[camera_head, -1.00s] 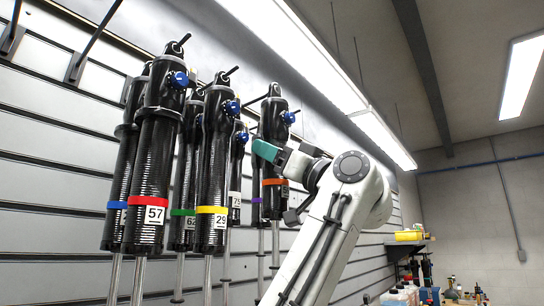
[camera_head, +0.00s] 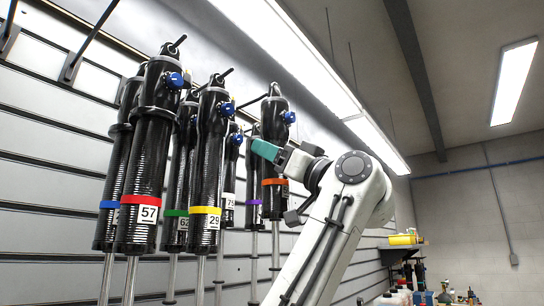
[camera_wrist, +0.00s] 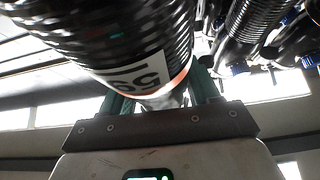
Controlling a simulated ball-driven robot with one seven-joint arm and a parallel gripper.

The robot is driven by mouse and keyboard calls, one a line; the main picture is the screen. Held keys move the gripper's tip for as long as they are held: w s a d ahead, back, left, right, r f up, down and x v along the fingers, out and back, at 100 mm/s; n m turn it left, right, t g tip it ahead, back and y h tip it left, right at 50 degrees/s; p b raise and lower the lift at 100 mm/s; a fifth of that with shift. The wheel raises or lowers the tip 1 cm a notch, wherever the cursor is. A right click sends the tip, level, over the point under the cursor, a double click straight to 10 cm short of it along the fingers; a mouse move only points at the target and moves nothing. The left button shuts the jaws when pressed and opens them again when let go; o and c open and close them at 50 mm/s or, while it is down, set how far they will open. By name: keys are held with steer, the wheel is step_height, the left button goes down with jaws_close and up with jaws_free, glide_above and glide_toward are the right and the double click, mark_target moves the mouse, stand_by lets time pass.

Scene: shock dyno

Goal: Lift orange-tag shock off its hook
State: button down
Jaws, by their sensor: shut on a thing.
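The orange-tag shock (camera_head: 274,140) is a black coil-over with a blue knob and an orange band, hanging upright at the right end of the group. My gripper (camera_head: 264,151) reaches it from the right, with a teal finger across its body above the band. In the wrist view the ribbed shock body (camera_wrist: 105,35) lies between the teal fingers of my gripper (camera_wrist: 162,102), with a white number label and an orange edge showing. My gripper is shut on this shock. A peg ends close to its top; I cannot tell whether the eye is still on it.
The red-tag shock (camera_head: 147,150), yellow-tag shock (camera_head: 209,150) and several others hang close by on the left. Bare hooks (camera_head: 72,66) stick out at upper left from the slatted wall (camera_head: 45,180). A shelf (camera_head: 405,246) and bottles stand at lower right.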

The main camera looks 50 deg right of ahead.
mark_target(286, 142)
steer(key=shift+s+r, duration=0.15)
steer(key=shift+s, duration=0.05)
steer(key=s+b, duration=0.1)
steer(key=s, duration=0.3)
steer(key=shift+s+b, duration=0.3)
steer(key=shift+b, duration=0.05)
stand_by(0.5)
